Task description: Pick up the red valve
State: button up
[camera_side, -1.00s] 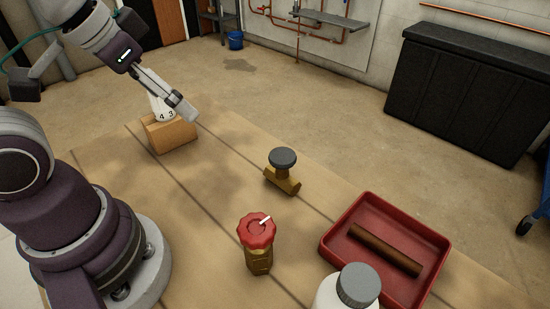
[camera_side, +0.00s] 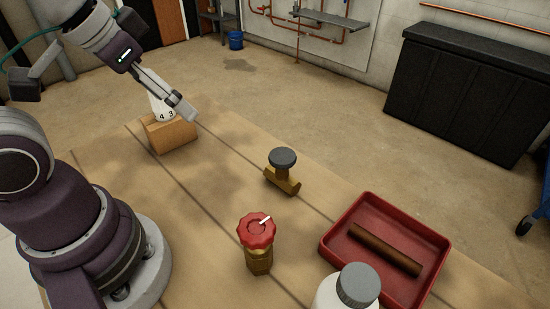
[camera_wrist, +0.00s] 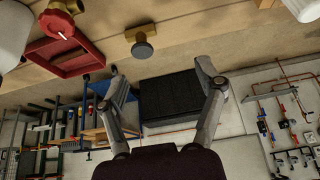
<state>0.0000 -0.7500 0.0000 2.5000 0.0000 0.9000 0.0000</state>
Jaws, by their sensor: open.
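The red valve (camera_side: 257,232), a ridged red knob with a white mark on a brass body, stands upright on the wooden bench near the front middle in the side view. In the wrist view it shows at the top left (camera_wrist: 57,23), partly cut off by the frame edge. My gripper (camera_side: 183,106) is at the upper left in the side view, raised and well apart from the red valve. Its two fingers are spread and empty in the wrist view (camera_wrist: 158,68).
A grey-capped brass valve (camera_side: 283,158) stands behind the red valve. A red tray (camera_side: 331,245) holding a brown rod (camera_side: 385,249) and a grey-lidded white bottle (camera_side: 358,285) are to the right. A white numbered piece (camera_side: 160,108) is on a wooden block (camera_side: 172,136) near my gripper.

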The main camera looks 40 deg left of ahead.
jog(key=m+g+h, duration=0.5)
jog(key=m+g, duration=0.1)
jog(key=m, duration=1.3)
send_near(243, 221)
jog(key=x, duration=0.6)
jog(key=shift+w+a+f, duration=0.15)
jog(key=shift+w+a, duration=0.05)
jog(key=x, duration=1)
jog(key=shift+w+a+f, duration=0.15)
jog(key=shift+w+a, duration=0.05)
jog(key=shift+a, duration=0.15)
grip_shut()
